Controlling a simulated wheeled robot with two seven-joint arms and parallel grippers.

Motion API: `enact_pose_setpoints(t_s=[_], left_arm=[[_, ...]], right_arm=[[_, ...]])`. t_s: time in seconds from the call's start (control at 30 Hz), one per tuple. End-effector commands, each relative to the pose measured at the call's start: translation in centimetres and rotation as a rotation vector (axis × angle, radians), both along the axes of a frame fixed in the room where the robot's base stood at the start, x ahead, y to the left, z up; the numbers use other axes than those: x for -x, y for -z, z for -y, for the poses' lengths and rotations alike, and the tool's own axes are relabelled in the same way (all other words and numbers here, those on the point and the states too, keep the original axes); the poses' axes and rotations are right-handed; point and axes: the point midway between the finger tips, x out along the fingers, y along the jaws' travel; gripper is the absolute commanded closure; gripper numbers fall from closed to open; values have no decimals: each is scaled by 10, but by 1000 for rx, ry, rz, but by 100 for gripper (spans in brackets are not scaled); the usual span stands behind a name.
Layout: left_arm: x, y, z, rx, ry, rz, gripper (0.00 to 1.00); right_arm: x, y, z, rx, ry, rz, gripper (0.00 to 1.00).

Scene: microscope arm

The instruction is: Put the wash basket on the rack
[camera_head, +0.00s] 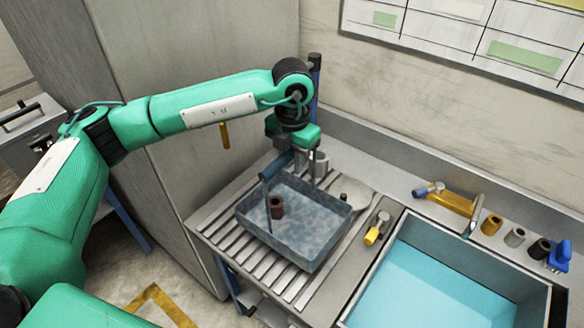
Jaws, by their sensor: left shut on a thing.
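The wash basket (318,250) is a blue-grey open box with a mottled floor and an upright handle (277,166). It is over the slatted rack (222,222) on the left of the counter, and looks level. I cannot tell whether its underside touches the slats. A small dark red-brown cylinder (277,207) shows inside the basket. My left gripper (287,153) points down at the basket's far left and is shut on the handle; its fingertips are mostly hidden. My right gripper is not in view.
A basin of light blue liquid (440,285) is right of the rack. A yellow-capped item (377,228) lies between them. A tap (474,215) and several small cylinders stand along the back ledge. A tall grey panel (200,60) rises behind my left arm.

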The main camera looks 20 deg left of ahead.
Motion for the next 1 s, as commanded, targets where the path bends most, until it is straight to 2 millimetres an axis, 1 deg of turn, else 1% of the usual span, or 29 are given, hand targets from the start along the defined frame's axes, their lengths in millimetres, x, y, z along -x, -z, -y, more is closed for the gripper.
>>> enact_pose_setpoints(t_s=[0.23,0.4,0.5,0.67,0.7,0.77,0.8,1.0], left_arm=[[0,13,0,0,-1,1,100],[0,36,0,1,-2,-1,100],[0,46,0,0,-1,1,100],[-1,48,0,1,0,3,100],[0,50,0,0,0,1,75],[0,50,0,0,0,1,63],[0,49,0,0,0,1,55],[0,49,0,0,-1,1,55]], right_arm=[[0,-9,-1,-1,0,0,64],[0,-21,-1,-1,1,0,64],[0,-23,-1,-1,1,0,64],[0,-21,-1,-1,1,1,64],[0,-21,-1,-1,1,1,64],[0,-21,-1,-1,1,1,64],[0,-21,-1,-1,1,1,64],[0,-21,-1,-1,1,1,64]])
